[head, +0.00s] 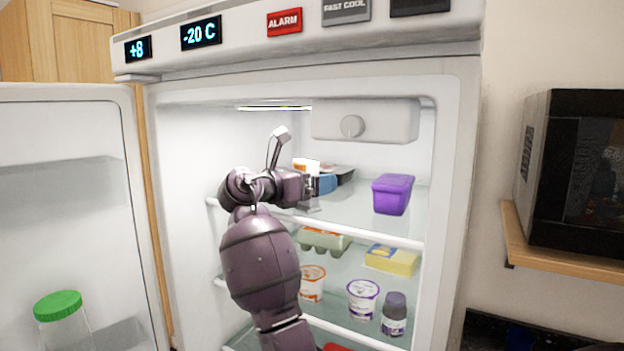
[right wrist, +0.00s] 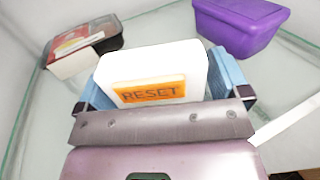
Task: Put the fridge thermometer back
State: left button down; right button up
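The fridge thermometer (right wrist: 152,68), a white block with an orange RESET label, sits between the blue fingers of my right gripper (right wrist: 165,85) in the right wrist view. The fingers are against its sides, so the gripper appears shut on it. In the head view my right gripper (head: 316,184) is inside the open fridge at the upper glass shelf (head: 350,212), and a white and orange part of the thermometer (head: 304,164) shows past it. I cannot tell whether the thermometer touches the shelf. My left gripper is not in view.
A purple tub (head: 392,194) stands right on the same shelf; a black food tray (right wrist: 84,46) lies behind to the left. Below are an egg carton (head: 324,240), a yellow pack (head: 391,260) and cups. The open door (head: 70,130) is left. Glass between tray and tub looks clear.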

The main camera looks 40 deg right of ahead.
jog(key=shift+r, duration=0.2)
jog(key=w+a+b, duration=0.1)
jog(key=a+b, duration=0.1)
jog(key=a, duration=1)
jog(key=shift+w, duration=0.15)
dwell(0.4)
